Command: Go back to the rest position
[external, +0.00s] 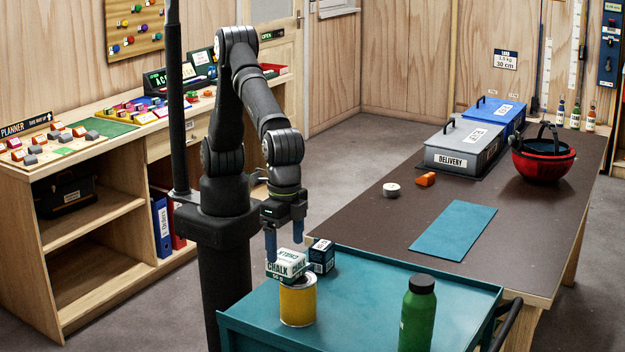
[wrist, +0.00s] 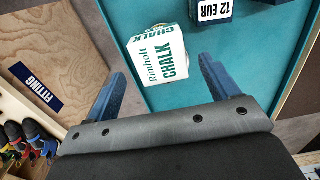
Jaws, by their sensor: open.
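My gripper (external: 284,248) hangs above the near left corner of the teal cart (external: 360,290), pointing down. Its two blue fingers are apart with nothing held between them. In the wrist view the gripper (wrist: 163,68) shows its fingers spread, with a white and green chalk box (wrist: 160,58) beyond the tips. In the external view the chalk box (external: 287,267) appears on top of a yellow tin (external: 298,303), just under the fingers. The exact gap between fingertips and box cannot be told.
A dark box (external: 321,256) stands right beside the chalk box. A green bottle (external: 417,315) stands at the cart's front.

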